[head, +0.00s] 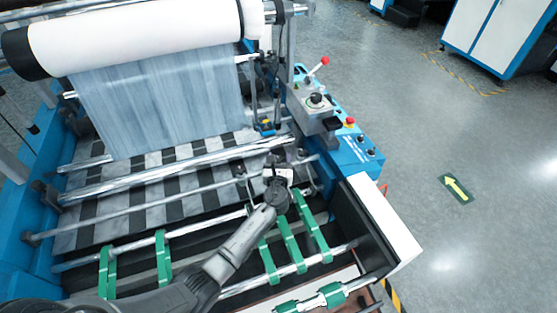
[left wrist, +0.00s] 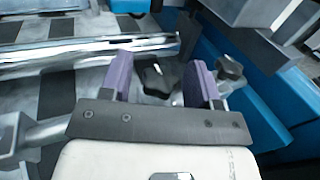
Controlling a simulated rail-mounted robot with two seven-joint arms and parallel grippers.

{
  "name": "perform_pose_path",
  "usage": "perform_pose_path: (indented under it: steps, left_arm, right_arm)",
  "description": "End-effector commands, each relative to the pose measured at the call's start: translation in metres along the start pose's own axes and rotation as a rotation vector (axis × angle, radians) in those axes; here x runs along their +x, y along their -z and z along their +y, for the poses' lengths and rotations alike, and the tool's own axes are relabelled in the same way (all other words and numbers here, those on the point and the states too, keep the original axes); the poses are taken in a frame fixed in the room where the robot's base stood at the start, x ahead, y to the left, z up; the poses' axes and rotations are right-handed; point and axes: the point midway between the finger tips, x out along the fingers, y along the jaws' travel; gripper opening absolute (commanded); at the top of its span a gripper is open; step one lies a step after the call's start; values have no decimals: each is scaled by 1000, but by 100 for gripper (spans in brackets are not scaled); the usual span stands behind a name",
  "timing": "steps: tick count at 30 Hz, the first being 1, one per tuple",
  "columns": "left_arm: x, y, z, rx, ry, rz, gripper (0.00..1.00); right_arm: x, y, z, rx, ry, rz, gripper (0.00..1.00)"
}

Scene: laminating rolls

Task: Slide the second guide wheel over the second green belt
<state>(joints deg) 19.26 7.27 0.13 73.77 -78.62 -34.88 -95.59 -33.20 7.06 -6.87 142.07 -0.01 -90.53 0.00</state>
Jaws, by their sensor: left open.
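My left gripper (head: 278,160) reaches over the roller bars near the machine's right side, above the green belts. In the left wrist view its two purple fingers (left wrist: 158,80) are apart. A black star-shaped knob (left wrist: 160,78) shows between the fingertips; I cannot tell whether they touch it. A second black knob (left wrist: 230,68) is just right of the right finger. The guide wheels are hard to make out, partly hidden by my gripper. Several green belts (head: 291,246) run between the lower rollers, with two more at the left, one of them here (head: 162,258). My right gripper is not in view.
A shiny roller bar (left wrist: 90,52) lies left of the fingers. A white film roll (head: 135,38) and its hanging film (head: 160,95) are at the back left. A control box (head: 316,105) with a red-tipped lever stands behind my gripper. Open floor lies to the right.

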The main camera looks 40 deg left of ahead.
Motion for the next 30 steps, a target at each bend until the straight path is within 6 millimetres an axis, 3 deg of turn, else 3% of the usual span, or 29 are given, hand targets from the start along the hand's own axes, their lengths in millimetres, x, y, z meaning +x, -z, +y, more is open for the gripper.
perform_pose_path:
  steps: [7, 25, 30]
  left_arm:
    - [0, 0, 0, 0, 0, 0, 56]
    - [0, 0, 0, -1, 0, 0, 0]
    - [0, 0, 0, -1, 1, 0, 0]
  right_arm:
    - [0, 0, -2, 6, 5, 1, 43]
    - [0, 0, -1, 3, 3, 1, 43]
    - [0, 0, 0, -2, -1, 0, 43]
